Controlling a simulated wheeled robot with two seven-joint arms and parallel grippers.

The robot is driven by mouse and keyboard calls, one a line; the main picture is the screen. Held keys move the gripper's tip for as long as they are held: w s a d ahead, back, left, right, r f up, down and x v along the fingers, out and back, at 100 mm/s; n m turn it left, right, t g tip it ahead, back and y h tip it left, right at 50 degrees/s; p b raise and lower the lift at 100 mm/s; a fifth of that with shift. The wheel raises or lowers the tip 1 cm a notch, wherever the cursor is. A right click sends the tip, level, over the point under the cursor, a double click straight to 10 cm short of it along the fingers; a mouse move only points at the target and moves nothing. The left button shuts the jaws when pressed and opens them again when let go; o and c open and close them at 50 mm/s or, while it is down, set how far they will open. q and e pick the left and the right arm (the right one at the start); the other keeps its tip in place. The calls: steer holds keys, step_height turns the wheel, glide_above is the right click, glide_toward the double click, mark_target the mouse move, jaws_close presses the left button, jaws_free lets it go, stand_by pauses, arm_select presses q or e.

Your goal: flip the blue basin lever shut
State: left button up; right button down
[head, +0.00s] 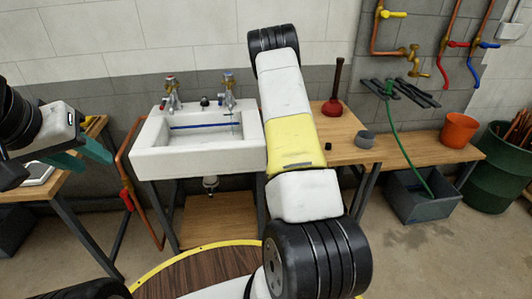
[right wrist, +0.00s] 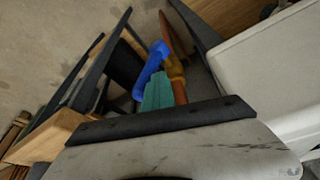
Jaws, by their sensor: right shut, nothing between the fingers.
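In the right wrist view the blue lever (right wrist: 150,70) sits on a brass valve (right wrist: 174,68) on a copper pipe (right wrist: 181,90). It stands at a slant to the pipe. My right gripper (right wrist: 158,92) is shut and empty, its teal fingertips close beside the lever; I cannot tell if they touch. In the head view my right arm hides this lever and the right gripper. The white basin (head: 148,162) is left of that arm, and its edge also shows in the right wrist view (right wrist: 250,70). My left gripper (head: 82,157) is at the left, fingers apart, empty.
A copper pipe with a red lever (head: 126,198) runs left of the basin. A wooden bench (head: 345,150) stands to the right with a plunger (head: 334,95) and a grey cup (head: 365,139). An orange bucket (head: 460,130) is farther right. Dark table legs flank the wrist view.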

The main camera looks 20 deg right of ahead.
steer(key=shift+s+d+f+y, duration=0.1)
steer(key=shift+s+d+y, duration=0.1)
steer(key=shift+d+y, duration=0.35)
steer(key=shift+s+d+f, duration=0.2)
steer(key=shift+d+f, duration=0.05)
steer(key=shift+d, duration=0.5)
steer(key=shift+s+d+f, duration=0.15)
steer(key=shift+d+f, duration=0.1)
steer(key=shift+d, duration=0.45)
steer(key=shift+s+d+f, duration=0.25)
steer(key=shift+d+f, duration=0.6)
steer(key=shift+d, duration=0.35)
steer(key=v, duration=0.7)
steer(key=shift+s+r, duration=0.15)
steer(key=shift+r, duration=0.15)
